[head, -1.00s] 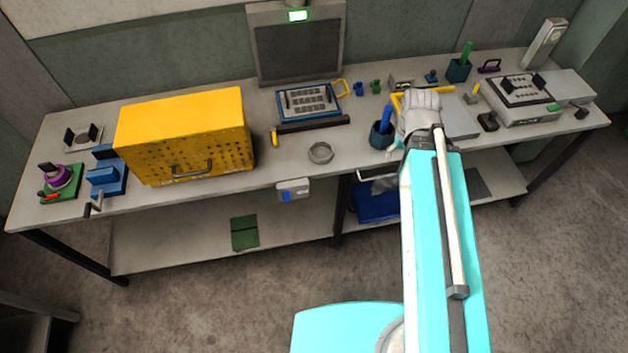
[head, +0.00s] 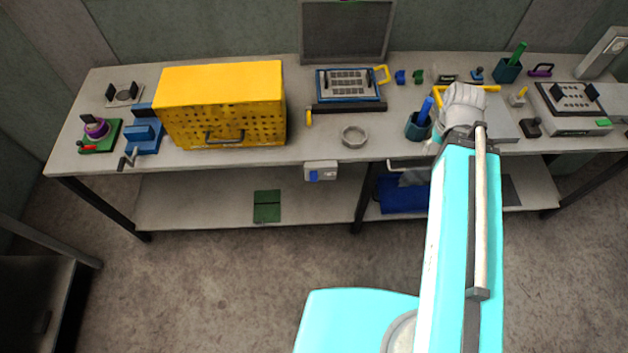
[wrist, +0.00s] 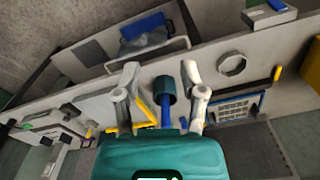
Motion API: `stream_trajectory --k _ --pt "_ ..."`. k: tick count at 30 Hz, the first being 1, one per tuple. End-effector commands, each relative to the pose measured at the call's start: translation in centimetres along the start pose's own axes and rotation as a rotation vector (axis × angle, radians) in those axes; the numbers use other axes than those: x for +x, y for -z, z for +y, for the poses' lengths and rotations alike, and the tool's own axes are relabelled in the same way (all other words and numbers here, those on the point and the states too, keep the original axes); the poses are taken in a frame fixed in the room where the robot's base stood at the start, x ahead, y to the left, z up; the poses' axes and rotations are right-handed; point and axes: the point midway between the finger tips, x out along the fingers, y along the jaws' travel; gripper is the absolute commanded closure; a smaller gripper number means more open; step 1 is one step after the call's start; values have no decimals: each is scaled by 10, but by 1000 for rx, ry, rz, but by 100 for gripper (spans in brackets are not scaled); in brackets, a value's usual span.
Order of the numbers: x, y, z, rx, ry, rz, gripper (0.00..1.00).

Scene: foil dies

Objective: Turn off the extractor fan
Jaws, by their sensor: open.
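A grey-framed dark panel (head: 345,32) stands at the back of the bench; it may be the extractor fan. Its top is cut off in the head view. A small white box with a blue switch (head: 321,171) is fixed to the bench's front edge, left of my arm. In the wrist view a white box with a blue part (wrist: 268,14) at the top right looks like the same box. My gripper (wrist: 160,72) is open and empty in the wrist view, its fingers apart over the bench, away from the box. In the head view my arm hides the fingers.
A yellow perforated case (head: 222,103) stands on the left of the bench. A grey ring (head: 353,136) lies behind the switch box. A dark teal cup (head: 418,127) with a blue-handled item stands beside my arm.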

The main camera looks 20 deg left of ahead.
Motion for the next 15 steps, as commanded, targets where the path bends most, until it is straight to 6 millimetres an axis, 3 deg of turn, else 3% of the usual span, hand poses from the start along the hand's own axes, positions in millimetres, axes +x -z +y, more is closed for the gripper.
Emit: stream_trajectory --k 1,6,7,15 --pt "5 0 0 0 0 0 66" --pt "24 0 0 0 0 0 97" --pt "28 0 0 0 0 0 100" --pt "74 0 0 -1 0 0 100"
